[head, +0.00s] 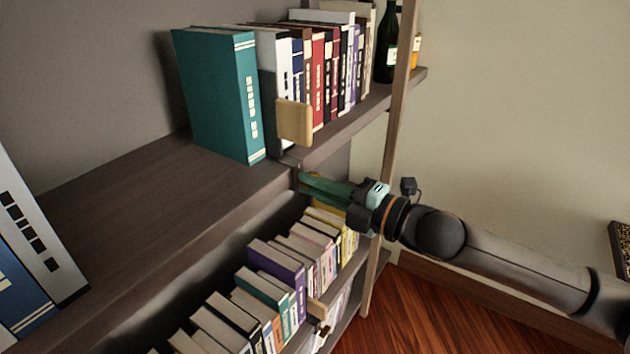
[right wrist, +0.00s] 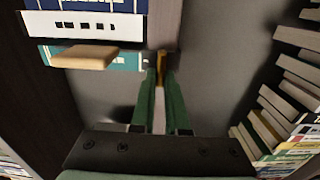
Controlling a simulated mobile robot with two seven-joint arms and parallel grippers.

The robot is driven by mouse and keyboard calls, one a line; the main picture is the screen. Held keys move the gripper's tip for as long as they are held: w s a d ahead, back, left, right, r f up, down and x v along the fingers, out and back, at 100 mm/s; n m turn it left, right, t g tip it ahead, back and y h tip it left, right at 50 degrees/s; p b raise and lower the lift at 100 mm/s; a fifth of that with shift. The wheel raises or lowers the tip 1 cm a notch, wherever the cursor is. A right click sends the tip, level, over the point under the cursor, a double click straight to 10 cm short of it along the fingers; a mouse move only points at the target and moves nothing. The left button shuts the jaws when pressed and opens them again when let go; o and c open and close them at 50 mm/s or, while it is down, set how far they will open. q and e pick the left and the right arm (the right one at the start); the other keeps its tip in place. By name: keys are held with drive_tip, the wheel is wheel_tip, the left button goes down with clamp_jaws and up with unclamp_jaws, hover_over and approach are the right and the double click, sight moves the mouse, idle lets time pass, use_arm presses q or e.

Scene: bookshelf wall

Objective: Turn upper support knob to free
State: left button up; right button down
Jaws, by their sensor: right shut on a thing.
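The upper support knob (right wrist: 161,62) is a small brass-coloured piece under the upper shelf's edge. It shows between the fingertips in the right wrist view, and most of it is hidden by the fingers. My right gripper (head: 302,179) has green fingers and reaches in from the right, just below the upper shelf. Its fingers (right wrist: 160,78) are closed around the knob. The angle to which the knob is turned cannot be made out. My left gripper is not in view.
The upper shelf (head: 120,190) holds a teal book (head: 222,90), a row of books and a wooden block (head: 295,122). A dark bottle (head: 387,45) stands at its far end. Lower books (head: 275,265) sit close below my gripper. A wooden post (head: 393,140) stands beside my wrist.

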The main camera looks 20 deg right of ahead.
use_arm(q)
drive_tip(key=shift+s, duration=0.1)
use_arm(e)
drive_tip(key=shift+f, duration=0.1)
idle(0.3)
drive_tip(key=c, duration=0.9)
unclamp_jaws()
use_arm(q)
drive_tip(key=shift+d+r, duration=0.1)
